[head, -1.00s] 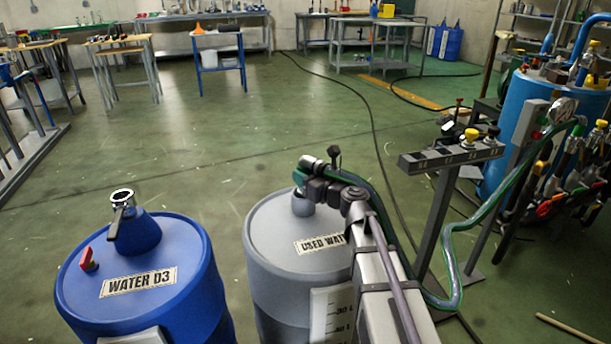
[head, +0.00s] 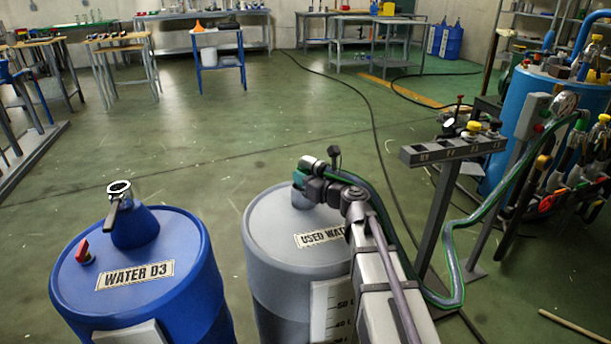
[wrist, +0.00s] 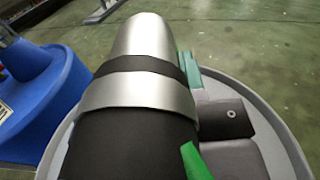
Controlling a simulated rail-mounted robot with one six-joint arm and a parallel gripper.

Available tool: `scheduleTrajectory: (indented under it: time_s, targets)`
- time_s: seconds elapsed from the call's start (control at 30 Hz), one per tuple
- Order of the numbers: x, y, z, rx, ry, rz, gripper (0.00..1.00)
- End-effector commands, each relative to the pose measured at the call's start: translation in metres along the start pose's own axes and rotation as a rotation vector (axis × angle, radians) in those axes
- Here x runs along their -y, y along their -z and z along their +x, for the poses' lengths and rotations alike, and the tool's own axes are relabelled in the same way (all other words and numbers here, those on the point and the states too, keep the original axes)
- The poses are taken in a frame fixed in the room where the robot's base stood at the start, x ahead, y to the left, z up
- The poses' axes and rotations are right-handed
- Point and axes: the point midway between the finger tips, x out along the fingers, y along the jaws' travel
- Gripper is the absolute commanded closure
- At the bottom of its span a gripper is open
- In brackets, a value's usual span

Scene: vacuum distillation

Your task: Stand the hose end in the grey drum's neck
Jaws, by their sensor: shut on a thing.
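The grey drum (head: 270,222), labelled as used water, stands at lower centre in the head view. Its short neck (head: 318,212) is partly hidden behind my arm. My gripper (head: 299,180), with teal fingers, is just above the neck and shut on the hose end (head: 309,164). In the wrist view the hose end (wrist: 140,92) is a thick black sleeve with a silver band and silver tip, pointing away over the drum top. It looks nearly level rather than upright, and no part of it shows inside the neck. The green-edged hose (head: 452,250) trails right from it.
A blue drum (head: 165,235) with a pouring neck (head: 133,228) stands close on the left. A grey stand (head: 445,155) with yellow and black knobs is at right, before a light-blue tank (head: 525,115).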

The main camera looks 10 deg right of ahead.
Motion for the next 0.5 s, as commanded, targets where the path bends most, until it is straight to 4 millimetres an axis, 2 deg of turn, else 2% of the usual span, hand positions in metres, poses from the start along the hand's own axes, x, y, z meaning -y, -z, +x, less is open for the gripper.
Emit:
scheduleTrajectory:
  time_s: [0.5]
  targets:
    - [0.000,0.014,0.000,0.000,0.000,0.000,0.99]
